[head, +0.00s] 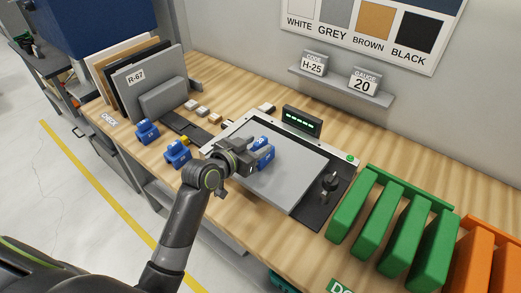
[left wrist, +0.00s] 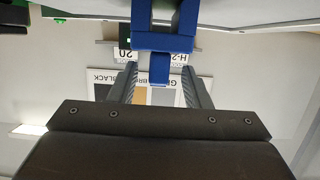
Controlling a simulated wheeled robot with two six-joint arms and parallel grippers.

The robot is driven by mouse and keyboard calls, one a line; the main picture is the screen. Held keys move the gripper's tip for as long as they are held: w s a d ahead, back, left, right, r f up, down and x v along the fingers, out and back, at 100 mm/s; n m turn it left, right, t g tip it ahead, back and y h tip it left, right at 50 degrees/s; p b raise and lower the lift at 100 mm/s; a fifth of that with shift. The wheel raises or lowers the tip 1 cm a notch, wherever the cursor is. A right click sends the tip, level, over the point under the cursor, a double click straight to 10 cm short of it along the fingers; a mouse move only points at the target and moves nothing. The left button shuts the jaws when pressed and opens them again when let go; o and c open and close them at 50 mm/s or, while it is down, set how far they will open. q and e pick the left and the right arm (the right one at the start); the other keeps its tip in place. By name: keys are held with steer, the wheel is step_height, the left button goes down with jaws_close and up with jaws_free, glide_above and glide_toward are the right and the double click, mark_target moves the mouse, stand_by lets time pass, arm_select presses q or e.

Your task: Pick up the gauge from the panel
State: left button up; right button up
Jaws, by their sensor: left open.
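A blue gauge (head: 264,153) stands on the grey panel (head: 285,180) near its left edge. My left gripper (head: 250,154) is at the gauge, reaching in from the left. In the left wrist view the gauge (left wrist: 162,42) is straight ahead, and its narrow blue stem reaches between the two fingertips of my left gripper (left wrist: 159,74). The fingers are open, with a gap visible on each side of the stem. The gripper hides part of the gauge in the head view. My right gripper is not in view.
Two more blue gauges (head: 177,154) (head: 147,131) stand on the wooden bench (head: 225,225) at the left. A black knob (head: 330,182) is right of the panel, and a green display (head: 302,121) is behind it. Green upright holders (head: 365,210) stand at the right.

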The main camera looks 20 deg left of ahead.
mark_target(264, 141)
arm_select(q)
steer(key=shift+p+x, duration=0.65)
steer(key=shift+x, duration=1.5)
steer(key=shift+s, duration=0.1)
jaws_close()
